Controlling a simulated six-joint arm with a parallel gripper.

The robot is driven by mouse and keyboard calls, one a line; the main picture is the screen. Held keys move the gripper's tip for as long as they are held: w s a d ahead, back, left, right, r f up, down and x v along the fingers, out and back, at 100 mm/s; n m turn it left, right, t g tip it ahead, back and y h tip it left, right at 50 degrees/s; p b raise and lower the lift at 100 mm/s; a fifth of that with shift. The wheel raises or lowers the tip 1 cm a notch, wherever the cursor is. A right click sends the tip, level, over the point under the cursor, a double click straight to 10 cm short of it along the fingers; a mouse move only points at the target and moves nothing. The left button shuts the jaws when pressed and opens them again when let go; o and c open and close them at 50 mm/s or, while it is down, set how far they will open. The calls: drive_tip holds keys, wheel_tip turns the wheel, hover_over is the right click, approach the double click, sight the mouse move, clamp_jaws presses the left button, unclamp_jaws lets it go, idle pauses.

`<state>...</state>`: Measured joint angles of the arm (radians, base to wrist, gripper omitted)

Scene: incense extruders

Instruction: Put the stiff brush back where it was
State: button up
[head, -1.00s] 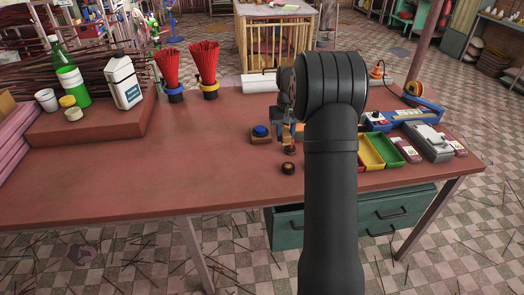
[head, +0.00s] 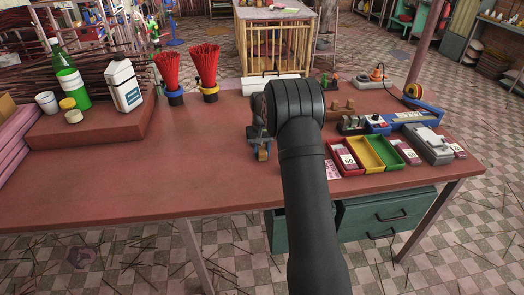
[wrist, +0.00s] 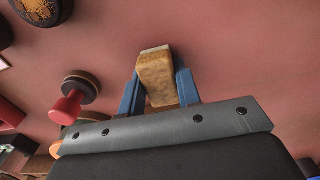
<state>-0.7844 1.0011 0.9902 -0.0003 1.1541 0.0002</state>
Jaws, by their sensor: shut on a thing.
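My gripper (head: 262,150) is over the middle of the red-brown table, left of the coloured trays. In the wrist view, the blue fingers of my gripper (wrist: 160,76) are shut on a tan block with a pale end (wrist: 157,82), which I take to be the stiff brush. The brush sticks out between the fingertips over the bare table top. Whether it touches the table I cannot tell. In the head view only a small brown bit of it shows between the fingers.
A red-knobbed piece (wrist: 70,104) and a dark round piece with a speckled top (wrist: 38,8) are left in the wrist view. Red, yellow (head: 365,154) and green trays stand right of my arm. Red incense bundles (head: 207,72) stand at the back left. The table's left front is clear.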

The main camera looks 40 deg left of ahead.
sight(262, 149)
drive_tip(key=o, duration=0.9)
drive_tip(key=shift+f, duration=0.1)
drive_tip(key=shift+o, duration=0.2)
wheel_tip(262, 149, up, 12)
wheel_tip(262, 149, down, 12)
drive_tip(key=shift+f, duration=0.2)
drive_tip(key=shift+r, duration=2.15)
